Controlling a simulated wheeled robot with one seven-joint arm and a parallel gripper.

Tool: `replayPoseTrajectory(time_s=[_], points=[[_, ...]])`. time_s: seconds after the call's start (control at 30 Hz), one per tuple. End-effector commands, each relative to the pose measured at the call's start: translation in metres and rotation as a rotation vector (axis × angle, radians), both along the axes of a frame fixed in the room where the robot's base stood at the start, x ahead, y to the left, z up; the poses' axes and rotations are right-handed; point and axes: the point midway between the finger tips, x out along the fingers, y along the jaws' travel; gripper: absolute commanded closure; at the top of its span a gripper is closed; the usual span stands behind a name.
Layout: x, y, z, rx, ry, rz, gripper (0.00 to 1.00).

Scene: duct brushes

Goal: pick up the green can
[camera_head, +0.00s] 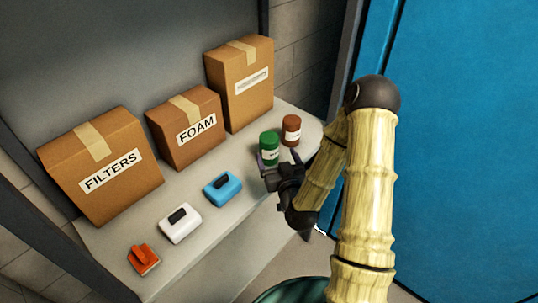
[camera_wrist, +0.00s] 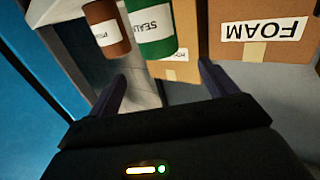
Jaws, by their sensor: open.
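The green can (camera_head: 269,146) with a white label stands upright on the grey shelf (camera_head: 222,216), near its right end. In the wrist view the green can (camera_wrist: 151,28) is at the top, partly cut off by the frame edge, ahead of my fingertips. My gripper (camera_head: 278,170) is just in front of the can in the head view and hides part of its lower side. In the wrist view my gripper (camera_wrist: 162,78) has its two fingers spread apart with nothing between them. I cannot tell whether a finger touches the can.
A brown can (camera_head: 291,130) stands close to the green can's right. Behind are boxes marked FILTERS (camera_head: 110,200) and FOAM (camera_head: 180,152), and a taller box (camera_head: 240,100). Blue (camera_head: 222,190), white (camera_head: 180,223) and orange (camera_head: 143,260) items lie along the front. A blue panel (camera_head: 460,150) is at right.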

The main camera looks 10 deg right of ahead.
Motion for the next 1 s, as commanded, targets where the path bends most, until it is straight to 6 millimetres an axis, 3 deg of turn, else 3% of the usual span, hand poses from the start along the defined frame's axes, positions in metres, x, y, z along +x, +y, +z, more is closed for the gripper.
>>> replayPoseTrajectory(time_s=[0.8,1.0], points=[[0.030,0.001,-0.005,-0.002,-0.002,-0.001,0.16],[0.054,0.002,-0.001,0.002,0.000,-0.001,0.16]])
